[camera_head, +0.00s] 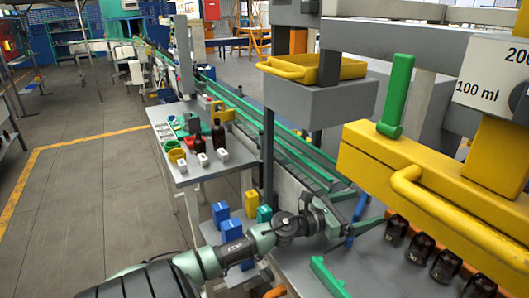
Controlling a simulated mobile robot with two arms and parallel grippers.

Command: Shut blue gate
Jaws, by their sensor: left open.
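The blue gate (360,207) shows as a narrow blue bar at the conveyor, right of the picture's middle. My left arm comes in from the bottom left. My left gripper (366,210) is open, with its two grey-green fingers pointing right. The blue bar shows between the fingers in the picture; whether they touch it I cannot tell. Part of the bar is hidden by the gripper.
Brown bottles (421,248) stand in a row under the yellow filling machine (430,190) at right. A side table (205,178) holds bottles and small boxes. Blue and yellow blocks (231,230) lie by my forearm. A green bar (327,277) lies at the front.

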